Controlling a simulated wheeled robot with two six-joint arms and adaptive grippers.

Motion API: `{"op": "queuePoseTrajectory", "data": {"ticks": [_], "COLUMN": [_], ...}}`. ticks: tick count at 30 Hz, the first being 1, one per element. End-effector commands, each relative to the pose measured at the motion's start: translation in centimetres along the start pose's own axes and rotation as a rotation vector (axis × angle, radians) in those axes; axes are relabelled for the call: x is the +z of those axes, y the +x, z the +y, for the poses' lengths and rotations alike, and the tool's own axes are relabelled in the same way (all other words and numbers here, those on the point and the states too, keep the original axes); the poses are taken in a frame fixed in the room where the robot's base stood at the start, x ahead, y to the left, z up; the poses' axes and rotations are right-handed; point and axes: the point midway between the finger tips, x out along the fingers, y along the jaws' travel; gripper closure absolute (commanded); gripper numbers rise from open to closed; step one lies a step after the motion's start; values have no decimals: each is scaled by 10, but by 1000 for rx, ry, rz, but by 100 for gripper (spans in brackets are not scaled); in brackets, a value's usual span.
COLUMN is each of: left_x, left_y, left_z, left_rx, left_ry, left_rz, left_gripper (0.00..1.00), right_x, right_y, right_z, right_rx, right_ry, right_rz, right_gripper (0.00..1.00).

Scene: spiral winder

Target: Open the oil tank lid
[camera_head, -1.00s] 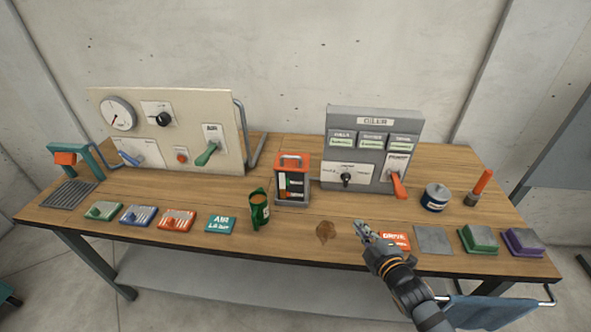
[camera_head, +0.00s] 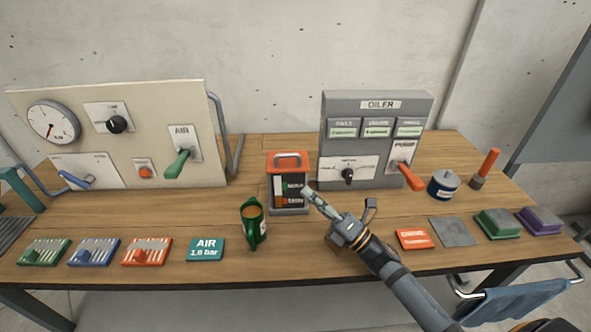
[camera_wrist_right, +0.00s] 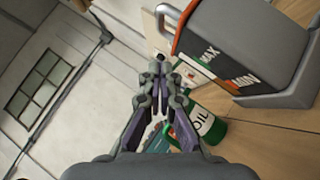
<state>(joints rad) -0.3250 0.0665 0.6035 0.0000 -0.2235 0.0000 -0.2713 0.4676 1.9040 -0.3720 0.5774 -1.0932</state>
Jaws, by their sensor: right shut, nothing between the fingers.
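The oil tank (camera_head: 289,190) is a small dark grey box with a MAX/MIN level panel on its front, standing mid-table. Its orange lid (camera_head: 288,160) with a grey handle sits on top, closed. In the right wrist view the tank (camera_wrist_right: 235,50) is large at the upper right, tilted by the camera angle, with the lid's orange edge (camera_wrist_right: 182,30) at its left. My right gripper (camera_head: 310,194) is shut and empty, its tips close to the tank's right front side, below the lid; contact cannot be told. It also shows in the right wrist view (camera_wrist_right: 158,60). My left gripper is out of view.
A green oil can (camera_head: 252,224) stands left of the tank in front. The OILER panel (camera_head: 377,125) with its orange pump lever (camera_head: 409,177) stands behind to the right. Colored plates line the front edge. A dark blue tin (camera_head: 443,187) stands further right.

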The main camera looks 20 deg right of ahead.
Motion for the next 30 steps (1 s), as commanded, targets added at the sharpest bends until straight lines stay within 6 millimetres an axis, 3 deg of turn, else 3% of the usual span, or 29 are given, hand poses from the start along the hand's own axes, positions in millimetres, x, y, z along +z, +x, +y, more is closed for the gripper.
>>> {"op": "queuePoseTrajectory", "data": {"ticks": [6,8,19,30], "left_x": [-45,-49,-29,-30], "left_y": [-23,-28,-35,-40], "left_z": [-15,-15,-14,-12], "left_rx": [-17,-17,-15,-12], "left_ry": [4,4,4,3], "left_rz": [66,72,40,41], "left_gripper": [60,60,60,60], "right_x": [3,10,28,30], "right_y": [50,57,75,76], "right_z": [4,4,0,2], "right_rx": [2,-1,-1,-8], "right_ry": [5,2,3,8], "right_rz": [-6,-2,0,0], "right_gripper": [100,100,100,100]}}
